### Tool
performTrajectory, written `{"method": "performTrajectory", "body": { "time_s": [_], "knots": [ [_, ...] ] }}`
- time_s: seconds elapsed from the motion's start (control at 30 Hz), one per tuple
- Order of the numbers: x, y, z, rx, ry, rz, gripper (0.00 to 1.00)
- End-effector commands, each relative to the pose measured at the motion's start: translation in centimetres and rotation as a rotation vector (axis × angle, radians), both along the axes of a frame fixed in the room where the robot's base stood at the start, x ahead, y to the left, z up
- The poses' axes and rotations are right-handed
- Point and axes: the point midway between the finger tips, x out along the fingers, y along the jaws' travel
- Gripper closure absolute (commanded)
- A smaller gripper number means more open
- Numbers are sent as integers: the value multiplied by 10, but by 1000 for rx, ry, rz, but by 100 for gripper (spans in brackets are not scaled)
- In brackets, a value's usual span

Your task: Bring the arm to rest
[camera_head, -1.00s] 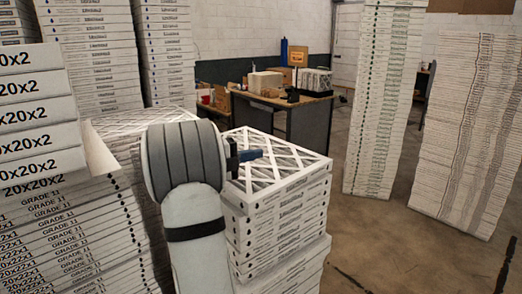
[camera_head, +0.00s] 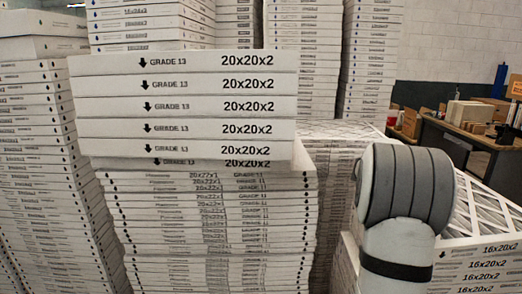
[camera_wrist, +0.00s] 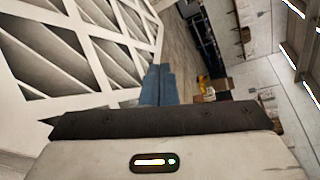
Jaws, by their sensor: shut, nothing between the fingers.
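My arm (camera_head: 405,190) shows at the right of the head view, its grey ribbed joint in front of the stack of 16x20x2 boxed filters (camera_head: 482,270). My gripper is hidden behind the arm there. In the wrist view its blue fingers (camera_wrist: 158,85) are together, with nothing between them. A white lattice filter top (camera_wrist: 105,45) fills the left of the wrist view, close beside the fingers; I cannot tell the exact gap.
A stack of 20x20x2 boxes (camera_head: 185,107) stands on thinner boxes (camera_head: 215,230) left of my arm. More tall stacks (camera_head: 40,150) stand at the left and back. A desk (camera_head: 470,140) with cartons is at the back right. Open floor (camera_wrist: 180,45) shows in the wrist view.

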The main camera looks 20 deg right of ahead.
Motion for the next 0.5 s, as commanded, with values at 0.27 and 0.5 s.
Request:
{"method": "performTrajectory", "body": {
  "time_s": [0.27, 0.5],
  "knots": [
    [-3, 151, -30, 76, -846, -186, 100],
    [-24, 282, -63, 192, -1445, -615, 100]
  ]
}}
